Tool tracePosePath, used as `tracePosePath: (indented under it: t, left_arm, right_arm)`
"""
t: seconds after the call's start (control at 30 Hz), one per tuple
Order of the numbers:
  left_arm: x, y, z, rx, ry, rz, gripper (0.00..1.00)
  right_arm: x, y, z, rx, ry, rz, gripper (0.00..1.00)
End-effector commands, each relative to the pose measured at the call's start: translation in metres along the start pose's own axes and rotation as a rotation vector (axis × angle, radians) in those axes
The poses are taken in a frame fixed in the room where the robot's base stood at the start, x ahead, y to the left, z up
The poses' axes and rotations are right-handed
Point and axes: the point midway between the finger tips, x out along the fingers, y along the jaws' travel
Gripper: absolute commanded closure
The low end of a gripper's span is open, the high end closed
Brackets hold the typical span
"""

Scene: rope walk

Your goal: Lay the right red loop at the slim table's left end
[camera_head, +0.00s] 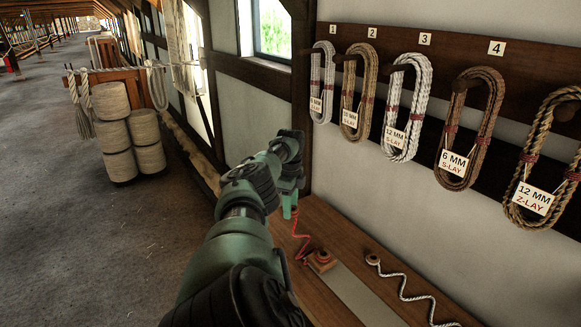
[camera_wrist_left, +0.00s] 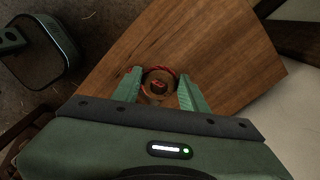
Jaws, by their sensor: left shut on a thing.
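My left gripper (camera_head: 289,213) is over the far, left end of the slim wooden table (camera_head: 335,238). It is shut on the red loop, whose red cord (camera_head: 301,238) hangs from the fingertips and runs down to a small wooden block with red on it (camera_head: 320,261) on the table. In the left wrist view, red cord (camera_wrist_left: 160,86) in a ring shape shows between the fingers (camera_wrist_left: 158,92), with the table's wood (camera_wrist_left: 215,55) below. Whether it touches the wood is hard to tell. My right gripper is not in view.
A white cord (camera_head: 405,285) lies wavy on the table, from a small round piece (camera_head: 373,259). Labelled rope coils (camera_head: 408,108) hang on the wall rack above the table. Stacked rope spools (camera_head: 117,130) stand on the floor at left. The floor (camera_head: 100,240) left of the table is clear.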

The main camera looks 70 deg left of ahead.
Motion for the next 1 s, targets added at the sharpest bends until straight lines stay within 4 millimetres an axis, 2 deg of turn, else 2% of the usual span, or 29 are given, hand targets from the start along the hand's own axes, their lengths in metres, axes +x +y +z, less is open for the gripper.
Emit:
tracePosePath:
  t: [1.0]
  left_arm:
    - [0.054,0.0,0.0,0.001,0.001,0.0,0.8]
  right_arm:
    - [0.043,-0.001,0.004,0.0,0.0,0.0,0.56]
